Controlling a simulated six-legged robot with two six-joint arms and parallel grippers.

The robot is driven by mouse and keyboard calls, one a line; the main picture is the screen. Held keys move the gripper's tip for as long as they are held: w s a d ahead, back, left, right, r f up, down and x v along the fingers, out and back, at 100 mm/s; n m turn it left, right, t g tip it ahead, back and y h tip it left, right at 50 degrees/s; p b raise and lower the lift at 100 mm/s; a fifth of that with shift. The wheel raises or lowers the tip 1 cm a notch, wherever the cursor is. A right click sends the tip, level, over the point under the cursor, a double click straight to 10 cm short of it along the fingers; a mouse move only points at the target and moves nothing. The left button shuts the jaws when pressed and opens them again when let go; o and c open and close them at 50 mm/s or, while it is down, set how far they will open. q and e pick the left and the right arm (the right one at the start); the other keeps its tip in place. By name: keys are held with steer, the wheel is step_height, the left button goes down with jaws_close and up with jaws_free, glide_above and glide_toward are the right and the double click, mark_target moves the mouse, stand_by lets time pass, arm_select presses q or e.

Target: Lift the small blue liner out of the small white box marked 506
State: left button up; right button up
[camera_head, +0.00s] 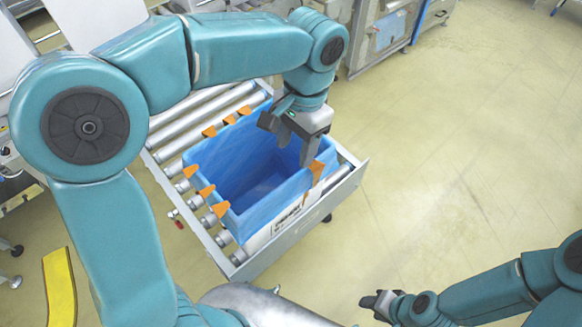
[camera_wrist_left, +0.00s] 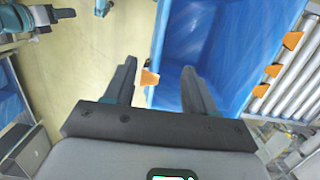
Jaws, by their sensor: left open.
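The blue liner (camera_head: 225,165) sits in a white box (camera_head: 290,220) on a roller conveyor, its film folded over the rim. Dark print shows on the box's near wall, too small to read. My left gripper (camera_head: 288,142) is open above the liner's right side, pointing down. In the left wrist view, the liner (camera_wrist_left: 225,45) lies at the right; its edge and an orange clip (camera_wrist_left: 149,78) show between the spread fingers of my left gripper (camera_wrist_left: 158,85). Nothing is held. My right gripper (camera_head: 378,302) is low at the right, away from the box; its opening is unclear.
Several orange clips (camera_head: 206,191) stand along the liner's rim. Conveyor rollers (camera_head: 205,104) run under and behind the box, inside a metal frame (camera_head: 345,190). Machines stand at the back. The floor (camera_head: 460,150) to the right is clear. A yellow strip (camera_head: 59,288) is at lower left.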

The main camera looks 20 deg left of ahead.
mark_target(289, 179)
arm_select(q)
steer(key=f, duration=0.8)
steer(key=s+a+f, duration=0.1)
steer(key=f, duration=0.3)
steer(key=shift+s+f, duration=0.1)
steer(key=shift+f, duration=0.1)
steer(key=shift+s+f, duration=0.15)
steer(key=shift+s, duration=0.05)
steer(key=shift+w, duration=0.15)
steer(key=c, duration=0.9)
jaws_close()
step_height(289, 179, up, 14)
steer(key=p, duration=1)
steer(key=shift+p, duration=0.3)
